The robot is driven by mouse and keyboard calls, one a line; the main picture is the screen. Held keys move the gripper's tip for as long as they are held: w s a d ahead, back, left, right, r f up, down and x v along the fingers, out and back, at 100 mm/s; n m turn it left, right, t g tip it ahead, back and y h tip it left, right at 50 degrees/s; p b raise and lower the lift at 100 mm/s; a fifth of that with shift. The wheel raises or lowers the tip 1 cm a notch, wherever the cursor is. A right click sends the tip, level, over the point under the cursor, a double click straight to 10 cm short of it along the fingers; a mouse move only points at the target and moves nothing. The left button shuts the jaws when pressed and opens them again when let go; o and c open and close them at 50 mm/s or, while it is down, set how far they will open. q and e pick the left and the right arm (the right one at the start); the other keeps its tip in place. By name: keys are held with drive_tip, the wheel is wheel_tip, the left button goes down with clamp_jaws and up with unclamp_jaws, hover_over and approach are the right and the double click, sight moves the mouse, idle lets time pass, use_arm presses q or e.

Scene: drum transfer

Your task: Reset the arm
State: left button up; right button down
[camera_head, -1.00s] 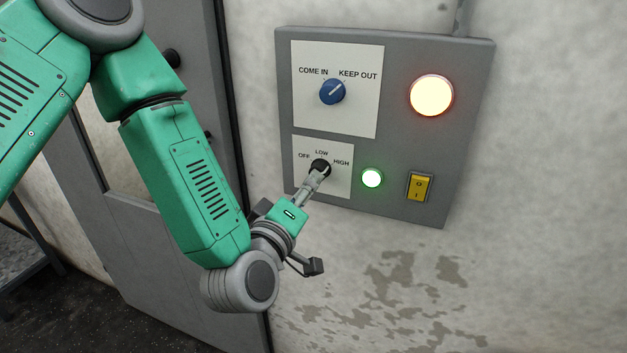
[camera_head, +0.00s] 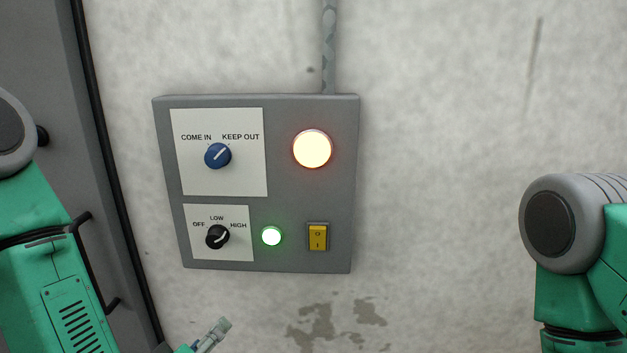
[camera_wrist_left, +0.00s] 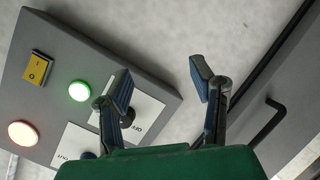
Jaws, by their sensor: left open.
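My left gripper (camera_head: 220,328) is at the bottom edge of the head view, below the control panel and apart from it. In the left wrist view its two fingers (camera_wrist_left: 160,82) are spread, with nothing between them. The black OFF/LOW/HIGH knob (camera_head: 217,236) is on the panel's lower left, its mark pointing up and right, towards HIGH. In the wrist view this knob (camera_wrist_left: 128,118) is partly hidden behind a finger. My right arm shows at the right of the head view; its gripper is out of frame.
The grey panel (camera_head: 285,197) is on a pale wall. It carries a blue knob (camera_head: 218,156) turned towards KEEP OUT, a lit orange-white lamp (camera_head: 312,149), a lit green lamp (camera_head: 271,236) and a yellow switch (camera_head: 318,237). A grey door (camera_head: 105,200) with handles is at left.

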use_arm(q)
drive_tip(key=s+a+f+m+g+b, duration=0.1)
drive_tip(key=s+f+m+g, duration=0.15)
drive_tip(key=f, duration=0.45)
drive_tip(key=s+f+m+g+b, duration=0.1)
drive_tip(key=s+f+g, duration=0.1)
drive_tip(key=s+f, duration=0.3)
drive_tip(key=s+a+f+m+g+y+b, duration=0.1)
drive_tip(key=s+a+f+g, duration=0.3)
drive_tip(key=s+f, duration=0.4)
drive_tip(key=s+a+f+m+g+b, duration=0.2)
drive_tip(key=s+a+f+m+g, duration=0.2)
drive_tip(key=s+f, duration=0.3)
drive_tip(key=s+g, duration=0.1)
drive_tip(key=s, duration=0.1)
drive_tip(key=shift+s+f+y+b, duration=0.3)
drive_tip(key=shift+s+f+y, duration=0.05)
drive_tip(key=shift+f+y, duration=0.05)
